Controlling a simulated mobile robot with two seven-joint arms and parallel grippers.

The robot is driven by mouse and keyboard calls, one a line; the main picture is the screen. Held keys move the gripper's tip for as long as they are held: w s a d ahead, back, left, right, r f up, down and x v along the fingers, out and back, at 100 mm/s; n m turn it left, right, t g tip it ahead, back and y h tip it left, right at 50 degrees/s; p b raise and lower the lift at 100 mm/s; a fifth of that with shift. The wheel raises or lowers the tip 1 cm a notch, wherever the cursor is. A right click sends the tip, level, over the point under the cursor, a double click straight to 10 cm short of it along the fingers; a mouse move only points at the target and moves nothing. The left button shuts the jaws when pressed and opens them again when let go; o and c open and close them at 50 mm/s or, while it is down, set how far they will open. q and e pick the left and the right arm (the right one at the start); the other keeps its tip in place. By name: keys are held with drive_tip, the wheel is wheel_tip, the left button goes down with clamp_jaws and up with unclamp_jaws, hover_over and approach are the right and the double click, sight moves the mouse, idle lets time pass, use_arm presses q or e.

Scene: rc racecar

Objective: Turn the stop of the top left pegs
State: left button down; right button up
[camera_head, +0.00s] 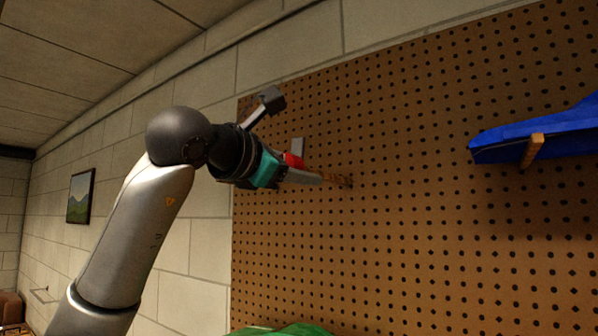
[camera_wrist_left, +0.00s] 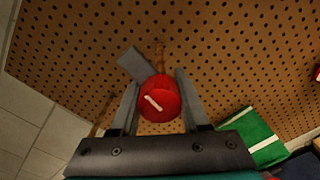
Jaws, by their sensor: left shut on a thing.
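The stop shows in the left wrist view as a red round knob (camera_wrist_left: 160,98) with a white line on its face, slanting down to the right. A flat grey tab (camera_wrist_left: 132,65) sticks out from it to the upper left. My left gripper (camera_wrist_left: 157,92) is shut on the red knob, one finger on each side. In the head view my left gripper (camera_head: 306,166) is at the pegboard's left part, with some of the red knob (camera_head: 292,160) showing between its fingers. A wooden peg (camera_head: 338,181) runs from there to the board. My right gripper is not in view.
The brown pegboard (camera_head: 420,230) fills the right of the head view. A blue car-body-like piece (camera_head: 530,138) rests on a wooden peg (camera_head: 533,150) at the right. A green piece (camera_head: 290,330) shows at the bottom edge. The board between them is clear.

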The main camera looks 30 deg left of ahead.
use_arm(q)
drive_tip(key=shift+n, duration=0.5)
drive_tip(key=shift+c, duration=2)
unclamp_jaws()
drive_tip(key=shift+s, duration=0.15)
drive_tip(key=s+a+b, duration=0.1)
drive_tip(key=s+b, duration=0.1)
drive_tip(key=s, duration=1.3)
drive_tip(key=shift+a, duration=0.1)
